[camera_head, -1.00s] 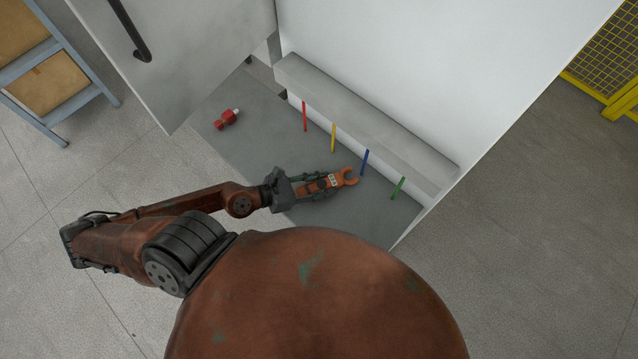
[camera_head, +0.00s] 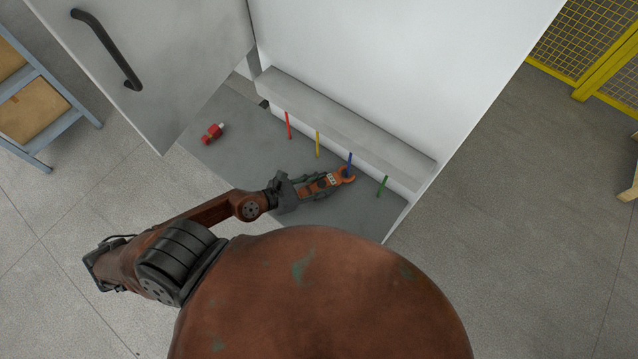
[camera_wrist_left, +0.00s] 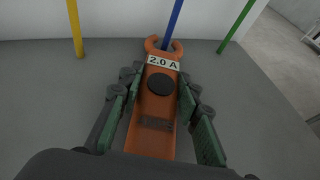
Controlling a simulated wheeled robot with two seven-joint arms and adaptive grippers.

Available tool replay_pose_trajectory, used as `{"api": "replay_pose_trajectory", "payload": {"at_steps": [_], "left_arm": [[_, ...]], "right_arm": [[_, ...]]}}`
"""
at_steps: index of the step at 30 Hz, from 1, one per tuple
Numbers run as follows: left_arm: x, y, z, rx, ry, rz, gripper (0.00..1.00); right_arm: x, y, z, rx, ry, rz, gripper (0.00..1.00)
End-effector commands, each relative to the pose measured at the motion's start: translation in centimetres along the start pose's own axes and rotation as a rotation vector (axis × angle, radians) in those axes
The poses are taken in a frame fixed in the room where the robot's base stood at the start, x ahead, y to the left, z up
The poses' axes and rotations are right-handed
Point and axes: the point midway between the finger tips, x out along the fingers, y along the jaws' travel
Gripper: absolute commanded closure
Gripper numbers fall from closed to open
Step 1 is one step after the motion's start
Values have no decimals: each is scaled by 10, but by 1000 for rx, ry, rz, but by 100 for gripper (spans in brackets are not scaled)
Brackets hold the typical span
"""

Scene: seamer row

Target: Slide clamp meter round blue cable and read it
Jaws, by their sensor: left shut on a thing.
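My left gripper (camera_head: 316,184) is shut on the orange clamp meter (camera_head: 334,180), whose jaw points away from the gripper. In the left wrist view the green-padded fingers (camera_wrist_left: 159,86) lie along both sides of the meter (camera_wrist_left: 154,130). The blue cable (camera_head: 350,160) comes down into the meter's open C-shaped jaw. In the left wrist view the blue cable (camera_wrist_left: 173,22) stands between the jaw's tips; I cannot tell whether it touches them. The display (camera_wrist_left: 163,62) reads 2.0 A. My right gripper is not in view.
Yellow (camera_head: 318,144) and red (camera_head: 288,125) cables hang left of the blue one, a green cable (camera_head: 382,187) right. They hang beneath a grey ledge (camera_head: 340,117). A red object (camera_head: 212,133) lies on the grey floor panel (camera_head: 235,155). An open door (camera_head: 165,60) stands at left.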

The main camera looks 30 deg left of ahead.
Motion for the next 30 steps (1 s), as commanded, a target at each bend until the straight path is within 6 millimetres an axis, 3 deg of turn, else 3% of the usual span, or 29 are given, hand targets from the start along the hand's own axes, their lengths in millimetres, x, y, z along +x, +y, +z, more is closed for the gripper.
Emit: {"api": "replay_pose_trajectory", "payload": {"at_steps": [13, 14, 22, 30], "left_arm": [[3, 0, 2, 0, -2, 0, 100], [3, 0, 2, 0, -2, 0, 67], [3, 0, 2, 0, -1, 0, 48], [2, 0, 1, 0, 1, -1, 48]], "right_arm": [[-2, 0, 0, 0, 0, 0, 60], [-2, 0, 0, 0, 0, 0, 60], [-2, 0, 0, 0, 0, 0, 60], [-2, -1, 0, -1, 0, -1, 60]]}}
